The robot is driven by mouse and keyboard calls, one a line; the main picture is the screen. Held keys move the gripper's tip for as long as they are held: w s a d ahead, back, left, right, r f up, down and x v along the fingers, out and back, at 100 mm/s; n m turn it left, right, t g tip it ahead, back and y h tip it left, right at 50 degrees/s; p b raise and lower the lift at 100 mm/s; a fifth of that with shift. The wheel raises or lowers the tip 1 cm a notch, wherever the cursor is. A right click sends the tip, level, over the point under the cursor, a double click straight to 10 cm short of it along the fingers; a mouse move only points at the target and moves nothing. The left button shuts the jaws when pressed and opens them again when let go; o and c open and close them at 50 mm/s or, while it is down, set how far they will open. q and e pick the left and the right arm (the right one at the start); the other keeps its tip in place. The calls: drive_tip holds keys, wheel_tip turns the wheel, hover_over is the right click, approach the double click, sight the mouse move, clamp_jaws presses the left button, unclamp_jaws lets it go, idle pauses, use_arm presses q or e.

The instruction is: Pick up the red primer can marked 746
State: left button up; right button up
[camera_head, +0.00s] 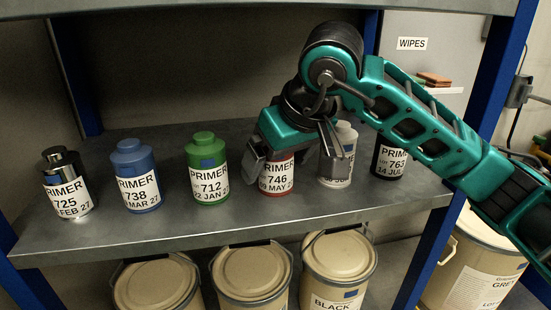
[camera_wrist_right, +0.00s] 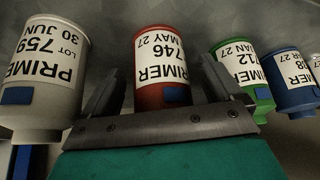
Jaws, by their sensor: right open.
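The red primer can (camera_head: 277,178), marked 746, stands upright on the grey shelf (camera_head: 240,225). My right gripper (camera_head: 290,156) is in front of and above it, hiding its top in the head view. In the right wrist view the red can (camera_wrist_right: 162,68) appears upside down between the two spread fingers of the right gripper (camera_wrist_right: 158,88). The gripper is open, with gaps between the fingers and the can. My left gripper is not in view.
A green can 712 (camera_head: 207,172) stands left of the red one, and a white can 759 (camera_head: 340,160) stands close on its right. A blue can (camera_head: 136,178), silver can (camera_head: 66,185) and black can (camera_head: 388,162) share the shelf. Blue posts (camera_head: 495,70) flank it.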

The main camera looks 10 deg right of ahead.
drive_tip(key=shift+c, duration=0.3)
drive_tip(key=c, duration=1.2)
drive_tip(key=shift+r, duration=0.2)
